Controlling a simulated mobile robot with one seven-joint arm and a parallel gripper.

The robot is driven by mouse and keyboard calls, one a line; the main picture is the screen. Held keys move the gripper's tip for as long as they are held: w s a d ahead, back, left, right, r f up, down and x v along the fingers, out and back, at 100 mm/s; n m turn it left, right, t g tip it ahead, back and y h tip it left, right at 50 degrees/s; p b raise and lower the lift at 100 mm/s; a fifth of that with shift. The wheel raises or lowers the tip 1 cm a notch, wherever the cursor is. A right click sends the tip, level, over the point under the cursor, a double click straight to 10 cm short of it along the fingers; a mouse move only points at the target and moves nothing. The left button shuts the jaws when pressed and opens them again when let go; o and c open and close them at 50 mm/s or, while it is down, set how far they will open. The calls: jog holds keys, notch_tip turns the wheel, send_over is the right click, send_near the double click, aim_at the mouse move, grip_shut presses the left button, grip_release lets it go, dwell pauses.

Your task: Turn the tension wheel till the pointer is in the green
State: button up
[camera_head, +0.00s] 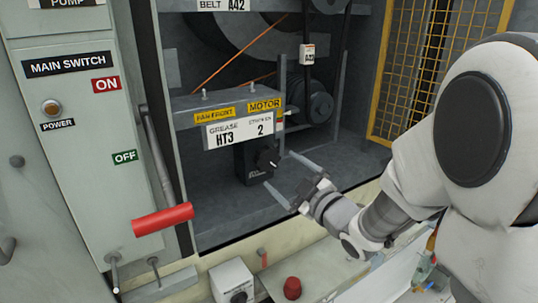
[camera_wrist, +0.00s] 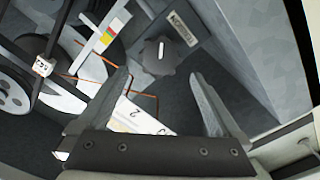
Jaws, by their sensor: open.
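The tension wheel is a dark lobed knob (camera_head: 268,158) with a white line, on a black box inside the open cabinet. It also shows as a grey knob (camera_wrist: 155,58) in the wrist view, beside a tension label (camera_wrist: 184,29). My gripper (camera_head: 279,170) is open and empty in front of the wheel. In the wrist view its two fingers (camera_wrist: 158,78) point towards the wheel, one to each side, and it appears clear of them. A small coloured scale (camera_wrist: 109,35) shows yellow, red and green patches. I cannot make out where the pointer stands.
A shelf with grease and motor labels (camera_head: 240,131) overhangs the wheel closely. Belts and pulleys (camera_head: 310,100) lie behind. A red-gripped lever (camera_head: 163,220) stands at the left, and a yellow mesh guard (camera_head: 412,70) at the right. A red button (camera_head: 292,288) is below.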

aim_at(269, 160)
jog(key=x, duration=0.8)
jog(key=shift+a, duration=0.1)
jog(key=c, duration=1.2)
jog(key=shift+c, duration=0.2)
